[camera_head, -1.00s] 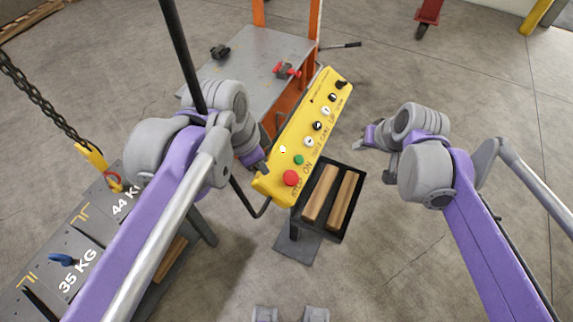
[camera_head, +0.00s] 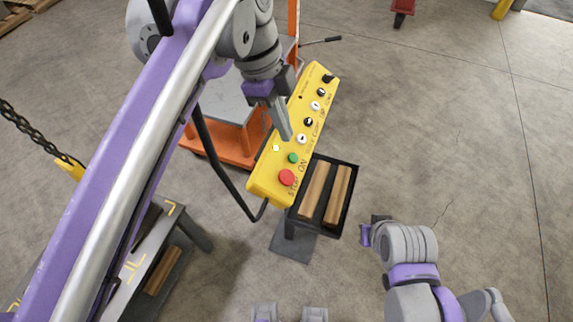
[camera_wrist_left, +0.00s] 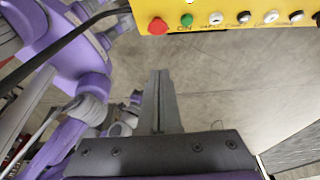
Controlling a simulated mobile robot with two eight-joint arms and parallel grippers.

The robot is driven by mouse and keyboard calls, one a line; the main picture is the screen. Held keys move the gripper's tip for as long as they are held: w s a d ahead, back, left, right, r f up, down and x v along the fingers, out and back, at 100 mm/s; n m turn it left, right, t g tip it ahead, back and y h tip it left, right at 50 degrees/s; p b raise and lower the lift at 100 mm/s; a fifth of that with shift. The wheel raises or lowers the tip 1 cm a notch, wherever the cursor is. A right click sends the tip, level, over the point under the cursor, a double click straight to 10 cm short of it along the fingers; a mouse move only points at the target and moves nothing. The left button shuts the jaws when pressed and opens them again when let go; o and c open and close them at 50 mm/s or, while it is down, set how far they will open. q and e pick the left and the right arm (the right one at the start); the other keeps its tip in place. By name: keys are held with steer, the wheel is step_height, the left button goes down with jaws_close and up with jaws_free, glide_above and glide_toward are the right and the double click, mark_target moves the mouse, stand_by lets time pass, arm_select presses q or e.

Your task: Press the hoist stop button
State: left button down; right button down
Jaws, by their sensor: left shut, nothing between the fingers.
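The yellow hoist control box (camera_head: 266,177) hangs tilted near the middle of the head view. Its red STOP button (camera_head: 287,177) is at the lower end, beside the green ON button (camera_head: 293,158). The left wrist view shows the red button (camera_wrist_left: 157,25) at the top, with the green one (camera_wrist_left: 187,19) to its right. My left gripper (camera_head: 287,137) is shut and empty. In the head view its tips overlap the upper buttons, above the green and red ones. In the left wrist view the fingertips (camera_wrist_left: 160,74) point below the red button, apart from it. My right gripper (camera_head: 371,230) is at lower right, its jaws unclear.
A black tray (camera_head: 352,190) with two wooden blocks adjoins the box on the right. An orange-framed grey cart (camera_head: 222,100) stands behind. A chain (camera_head: 38,133) hangs at left above a weight bench (camera_head: 130,270).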

arm_select(q)
glide_above(291, 179)
step_height(291, 179, down, 10)
steer(key=shift+w+a+f+b, duration=0.1)
steer(key=shift+a+f+b, duration=0.05)
steer(key=shift+f, duration=0.5)
steer(key=shift+w+a+f+b, duration=0.1)
steer(key=shift+a+f+b, duration=0.05)
steer(key=shift+f, duration=0.45)
steer(key=shift+a+f, duration=0.2)
steer(key=shift+f, duration=0.15)
arm_select(e)
steer(key=shift+s+f, duration=0.15)
steer(key=shift+f, duration=0.3)
